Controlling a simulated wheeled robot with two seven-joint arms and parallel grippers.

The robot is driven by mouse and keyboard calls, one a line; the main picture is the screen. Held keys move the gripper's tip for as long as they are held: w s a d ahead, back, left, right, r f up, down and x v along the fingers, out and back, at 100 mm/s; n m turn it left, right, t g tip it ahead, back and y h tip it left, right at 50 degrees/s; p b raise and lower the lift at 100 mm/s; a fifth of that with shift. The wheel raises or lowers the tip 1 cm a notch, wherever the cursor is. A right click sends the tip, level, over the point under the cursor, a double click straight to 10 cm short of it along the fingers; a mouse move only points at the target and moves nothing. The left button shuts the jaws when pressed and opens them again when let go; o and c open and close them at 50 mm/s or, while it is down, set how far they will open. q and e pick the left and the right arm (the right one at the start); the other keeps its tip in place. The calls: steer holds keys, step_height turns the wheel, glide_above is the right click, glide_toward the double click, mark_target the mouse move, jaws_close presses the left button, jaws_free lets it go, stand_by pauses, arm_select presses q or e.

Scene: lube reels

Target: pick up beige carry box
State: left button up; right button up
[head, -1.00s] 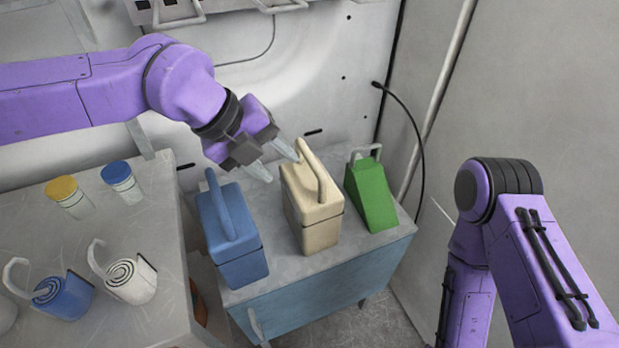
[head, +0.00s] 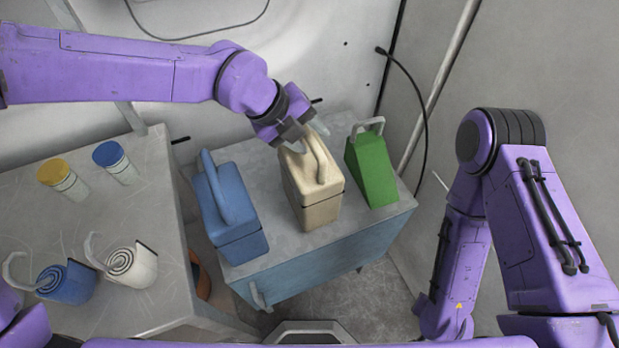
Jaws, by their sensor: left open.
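The beige carry box (head: 318,205) stands upright on the blue-grey cabinet (head: 285,262), its looped handle on top. It is between a blue carry box and a green one. My left gripper (head: 309,140) is at the top back of the beige box, close to the upper end of its handle. Its jaws are open, one finger showing behind the handle. I cannot tell whether a finger touches the handle. My right arm is at the right, and its gripper is out of view.
The blue carry box (head: 228,210) stands left of the beige box, and the green carry box (head: 372,172) stands to its right. A grey table (head: 140,205) at the left bears two capped jars and white and blue reels. Walls close off the back and right.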

arm_select(q)
steer(key=shift+d+f, duration=0.1)
steer(key=shift+d, duration=0.05)
jaws_close()
stand_by(1.3)
